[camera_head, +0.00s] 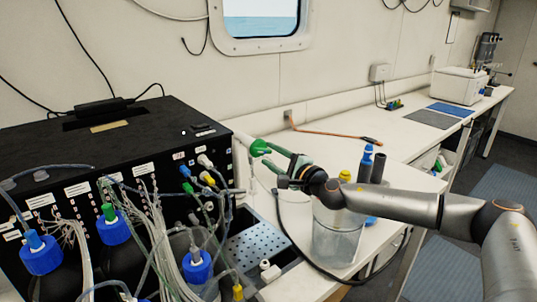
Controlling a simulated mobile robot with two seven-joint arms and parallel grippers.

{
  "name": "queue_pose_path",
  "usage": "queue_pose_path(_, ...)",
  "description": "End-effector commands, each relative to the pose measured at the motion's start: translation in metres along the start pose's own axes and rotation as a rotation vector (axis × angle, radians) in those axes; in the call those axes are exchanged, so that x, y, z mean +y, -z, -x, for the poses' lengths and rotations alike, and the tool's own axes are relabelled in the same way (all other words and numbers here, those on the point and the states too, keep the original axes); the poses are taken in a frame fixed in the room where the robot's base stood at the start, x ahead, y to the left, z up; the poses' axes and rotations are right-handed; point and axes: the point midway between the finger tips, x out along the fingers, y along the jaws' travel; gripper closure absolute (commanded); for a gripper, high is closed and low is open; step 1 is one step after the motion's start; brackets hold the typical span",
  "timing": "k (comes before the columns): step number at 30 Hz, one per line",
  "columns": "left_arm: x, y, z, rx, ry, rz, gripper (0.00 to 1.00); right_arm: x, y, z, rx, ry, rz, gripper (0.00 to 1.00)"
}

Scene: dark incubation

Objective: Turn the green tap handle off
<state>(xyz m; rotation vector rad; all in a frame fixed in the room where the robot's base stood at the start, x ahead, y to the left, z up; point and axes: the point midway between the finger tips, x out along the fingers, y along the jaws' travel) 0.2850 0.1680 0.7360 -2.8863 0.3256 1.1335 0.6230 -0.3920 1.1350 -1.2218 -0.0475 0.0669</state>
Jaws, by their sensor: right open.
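The green tap handle (260,147) stands above the back right corner of the sink, just right of the black box. My right gripper (276,165) comes in from the right and is open. Its fingers point left toward the handle, and their tips are close to its right side. I cannot tell whether they touch it. The tap's lower part is partly hidden by the gripper and the tubing. My left gripper is not in view.
A large black box (100,150) with tubes and blue-capped bottles (111,228) fills the left. A perforated sink tray (258,246) lies below the tap. The bench behind is mostly clear.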

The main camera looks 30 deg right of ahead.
Motion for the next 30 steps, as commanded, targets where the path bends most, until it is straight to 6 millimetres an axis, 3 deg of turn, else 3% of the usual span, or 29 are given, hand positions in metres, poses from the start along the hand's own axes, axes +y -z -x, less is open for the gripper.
queue_pose_path(6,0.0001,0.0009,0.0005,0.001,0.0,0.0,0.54,0.0001,-0.0006,-0.0137,-0.001,-0.001,0.0,0.54)
queue_pose_path(15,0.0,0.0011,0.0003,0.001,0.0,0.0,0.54,0.0002,-0.0003,-0.0146,-0.001,-0.001,0.0,0.55)
queue_pose_path(27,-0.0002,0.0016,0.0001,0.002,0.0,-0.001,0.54,0.0002,-0.0002,-0.0143,0.0,-0.001,0.0,1.0)
queue_pose_path(30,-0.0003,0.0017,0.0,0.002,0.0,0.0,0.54,0.0002,-0.0001,-0.0143,0.0,-0.001,0.0,1.0)
